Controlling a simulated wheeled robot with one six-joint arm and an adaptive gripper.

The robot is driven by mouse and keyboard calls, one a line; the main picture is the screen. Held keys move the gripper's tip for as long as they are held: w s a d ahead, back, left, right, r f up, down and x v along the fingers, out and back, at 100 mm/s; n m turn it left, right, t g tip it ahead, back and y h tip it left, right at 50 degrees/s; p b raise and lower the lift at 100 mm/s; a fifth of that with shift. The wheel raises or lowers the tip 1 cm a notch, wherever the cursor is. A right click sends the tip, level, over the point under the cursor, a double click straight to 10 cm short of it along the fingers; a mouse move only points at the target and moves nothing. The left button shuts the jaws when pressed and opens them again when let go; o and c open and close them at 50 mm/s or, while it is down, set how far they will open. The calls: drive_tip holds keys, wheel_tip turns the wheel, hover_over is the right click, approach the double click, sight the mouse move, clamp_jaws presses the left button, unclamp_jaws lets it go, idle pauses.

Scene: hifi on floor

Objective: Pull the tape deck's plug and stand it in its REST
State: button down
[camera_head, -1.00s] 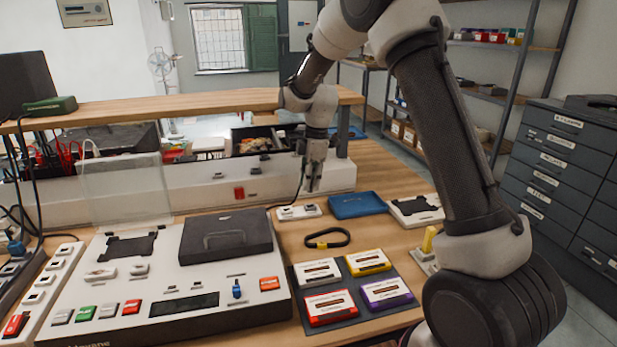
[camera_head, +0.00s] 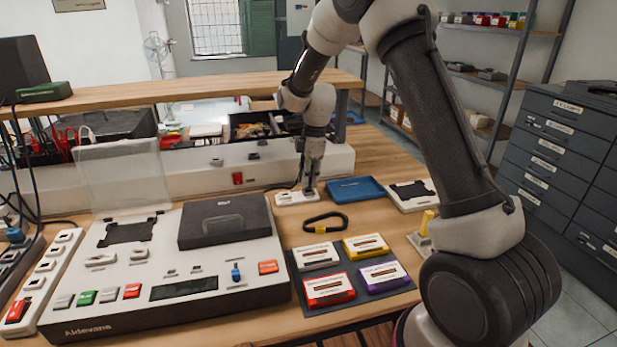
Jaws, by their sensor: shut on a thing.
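My gripper (camera_head: 309,191) points down at the back of the table, shut on the plug, which is mostly hidden between its fingers. A dark cable (camera_head: 279,186) runs from the fingers to the left. The fingertips are right at the right part of a small white block (camera_head: 290,200), which appears to be the REST. I cannot tell whether the plug sits in it or just above it. The tape deck (camera_head: 230,297) is the large white unit with a dark lid, at left centre.
A blue tray (camera_head: 356,189) and a white holder (camera_head: 430,203) lie right of the block. A black carabiner-like loop (camera_head: 325,218) lies in front, then a mat with several cassettes (camera_head: 329,289). A white socket rail (camera_head: 200,178) runs behind. A power strip (camera_head: 40,282) stands left.

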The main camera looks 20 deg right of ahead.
drive_tip(key=shift+f, duration=0.95)
idle(1.1)
idle(0.3)
drive_tip(key=c, duration=1.3)
unclamp_jaws()
drive_tip(key=r, duration=0.4)
drive_tip(key=d+r, duration=0.1)
drive_tip(key=r, duration=0.7)
drive_tip(key=shift+d, duration=0.2)
drive_tip(key=shift+r, duration=2.45)
